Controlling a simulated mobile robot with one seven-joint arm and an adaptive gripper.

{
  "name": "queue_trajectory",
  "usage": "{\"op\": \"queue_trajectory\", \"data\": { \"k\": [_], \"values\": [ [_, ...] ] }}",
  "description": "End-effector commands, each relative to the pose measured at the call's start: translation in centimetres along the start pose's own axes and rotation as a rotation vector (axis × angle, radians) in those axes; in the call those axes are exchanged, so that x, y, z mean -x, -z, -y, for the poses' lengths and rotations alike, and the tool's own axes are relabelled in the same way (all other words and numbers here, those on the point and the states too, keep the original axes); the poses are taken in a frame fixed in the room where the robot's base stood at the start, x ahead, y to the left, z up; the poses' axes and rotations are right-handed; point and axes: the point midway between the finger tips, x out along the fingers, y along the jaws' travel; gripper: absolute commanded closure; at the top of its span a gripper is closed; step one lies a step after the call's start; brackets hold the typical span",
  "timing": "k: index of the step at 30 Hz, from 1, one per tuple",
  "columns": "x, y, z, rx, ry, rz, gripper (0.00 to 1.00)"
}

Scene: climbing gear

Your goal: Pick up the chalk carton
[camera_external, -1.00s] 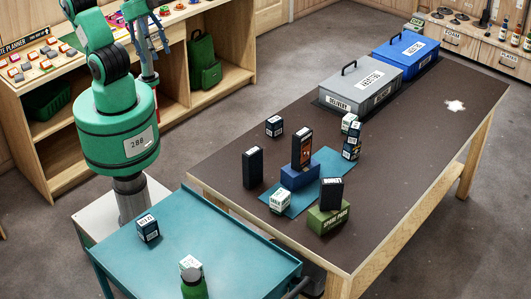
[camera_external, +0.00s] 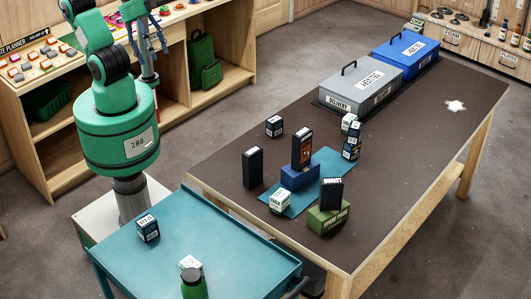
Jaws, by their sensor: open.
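Several small cartons stand on the brown table. Their print is too small to tell for sure which is the chalk carton. A white-and-green box (camera_external: 281,201) sits on the teal mat (camera_external: 325,168). A tall dark carton with an orange picture (camera_external: 302,147) stands on a blue block (camera_external: 299,175). A plain dark carton (camera_external: 252,168) stands left of the mat. Another dark carton (camera_external: 331,193) stands on a green box (camera_external: 328,218). My gripper (camera_external: 151,50) is open and empty at the upper left, in front of the shelf bench, well away from these cartons.
A small dark box (camera_external: 274,126) and a stack of small boxes (camera_external: 351,145) stand farther back. A grey case (camera_external: 361,80) and a blue case (camera_external: 405,54) fill the far end.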

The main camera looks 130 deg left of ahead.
Motion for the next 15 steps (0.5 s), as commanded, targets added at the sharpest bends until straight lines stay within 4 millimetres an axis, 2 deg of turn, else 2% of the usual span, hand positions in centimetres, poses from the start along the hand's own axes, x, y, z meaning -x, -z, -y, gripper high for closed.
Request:
{"op": "queue_trajectory", "data": {
  "k": [8,15],
  "values": [
    [-0.1,0.7,0.1,0.001,0.001,0.007,0.34],
    [-1.3,3.5,0.5,0.006,0.007,0.042,0.34]
  ]
}}
